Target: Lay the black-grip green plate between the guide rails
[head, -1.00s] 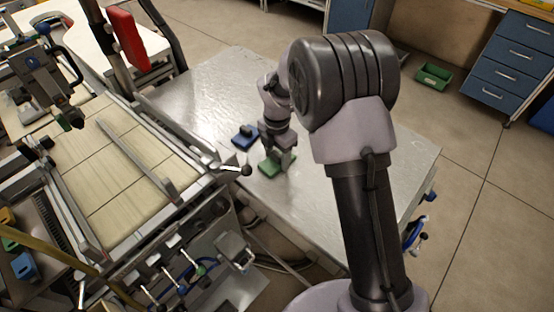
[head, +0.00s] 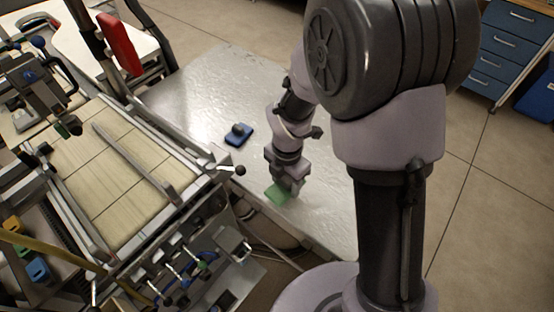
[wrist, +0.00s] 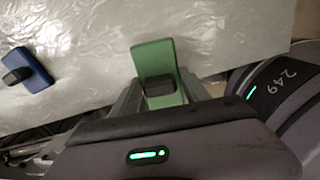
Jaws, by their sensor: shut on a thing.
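The green plate (wrist: 153,56) with its black grip (wrist: 159,86) shows in the wrist view between the two fingers of my gripper (wrist: 160,95), which is shut on the grip. In the head view the green plate (head: 277,194) is under my gripper (head: 287,190), over the near part of the metal table; its height above the table is hard to tell. The guide rails (head: 136,162) lie on the pale tiled bed of the machine at the left, well apart from my gripper.
A blue plate with a dark grip (head: 238,134) lies on the metal table (head: 205,85), left of my gripper. A lever with a black ball knob (head: 239,170) sticks out from the machine's edge between the bed and my gripper. The far table surface is clear.

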